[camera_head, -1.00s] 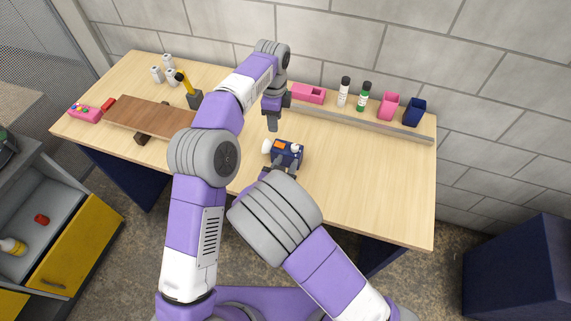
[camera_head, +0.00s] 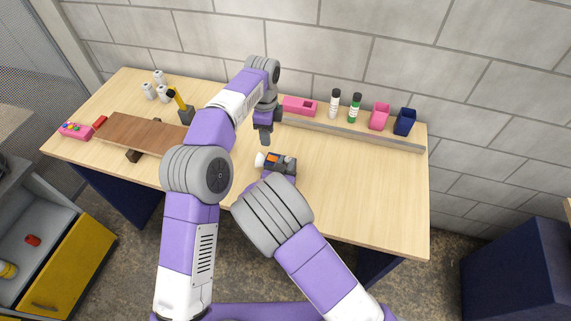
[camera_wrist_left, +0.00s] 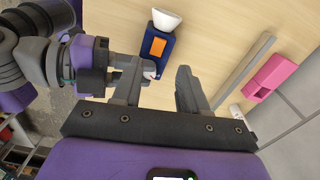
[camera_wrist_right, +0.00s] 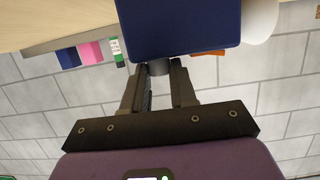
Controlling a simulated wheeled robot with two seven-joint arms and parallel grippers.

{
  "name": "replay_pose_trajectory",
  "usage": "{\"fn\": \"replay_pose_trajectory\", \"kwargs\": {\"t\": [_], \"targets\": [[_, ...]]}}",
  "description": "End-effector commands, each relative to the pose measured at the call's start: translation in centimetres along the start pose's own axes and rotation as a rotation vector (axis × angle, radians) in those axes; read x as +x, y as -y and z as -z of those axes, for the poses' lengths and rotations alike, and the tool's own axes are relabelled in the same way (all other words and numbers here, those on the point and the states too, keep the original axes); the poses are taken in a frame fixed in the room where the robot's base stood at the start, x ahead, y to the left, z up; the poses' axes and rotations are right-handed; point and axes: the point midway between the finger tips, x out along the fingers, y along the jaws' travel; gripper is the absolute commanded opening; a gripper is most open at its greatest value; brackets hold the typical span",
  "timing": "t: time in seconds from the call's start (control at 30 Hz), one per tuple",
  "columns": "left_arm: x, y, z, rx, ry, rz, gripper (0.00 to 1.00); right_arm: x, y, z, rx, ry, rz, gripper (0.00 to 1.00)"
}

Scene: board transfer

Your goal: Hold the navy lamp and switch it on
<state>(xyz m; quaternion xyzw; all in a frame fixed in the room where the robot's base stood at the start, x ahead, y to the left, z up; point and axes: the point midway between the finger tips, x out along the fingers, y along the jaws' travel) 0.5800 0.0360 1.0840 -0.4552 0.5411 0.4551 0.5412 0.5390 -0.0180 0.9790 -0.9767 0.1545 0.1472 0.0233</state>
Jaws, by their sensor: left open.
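The navy lamp (camera_head: 286,158) has a white head (camera_head: 260,159) and an orange panel, and is near the middle of the desk in the head view. In the left wrist view the navy lamp (camera_wrist_left: 157,50) has its white head pointing up. My right gripper (camera_wrist_right: 160,68) is shut on a short grey part below the lamp's navy body (camera_wrist_right: 180,25), holding it up. My left gripper (camera_head: 265,139) points down just behind the lamp. In the left wrist view its fingers (camera_wrist_left: 155,78) are apart, with the lamp's near end close to the gap. I cannot tell whether they touch.
A pink block (camera_head: 299,106), two bottles (camera_head: 335,103), a pink cup (camera_head: 379,117) and a navy cup (camera_head: 404,122) stand at the back, behind a grey rail (camera_head: 350,133). A brown board (camera_head: 145,133) lies left. The desk's right part is clear.

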Motion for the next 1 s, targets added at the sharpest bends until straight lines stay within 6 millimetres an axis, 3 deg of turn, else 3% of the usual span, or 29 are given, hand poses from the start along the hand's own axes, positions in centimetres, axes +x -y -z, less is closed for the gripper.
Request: {"fn": "replay_pose_trajectory", "kwargs": {"t": [0.03,0.13,0.23,0.5,1.0], "targets": [[0.0,0.0,0.0,0.000,0.000,0.000,0.43,0.0,0.0,0.0,0.000,0.000,0.000,0.17],[0.0,0.0,0.0,0.000,0.000,0.000,0.43,0.0,0.0,0.0,0.000,0.000,0.000,0.01],[0.0,0.0,0.0,0.000,0.000,0.000,0.41,0.0,0.0,0.0,0.000,0.000,0.000,0.00],[-0.7,-0.2,0.1,-0.129,0.003,0.028,0.00,0.0,0.0,0.0,0.000,0.000,0.000,0.00],[-4.0,-2.0,0.3,-0.958,-0.081,0.190,0.00,0.0,0.0,0.0,0.000,0.000,0.000,0.00]]}}
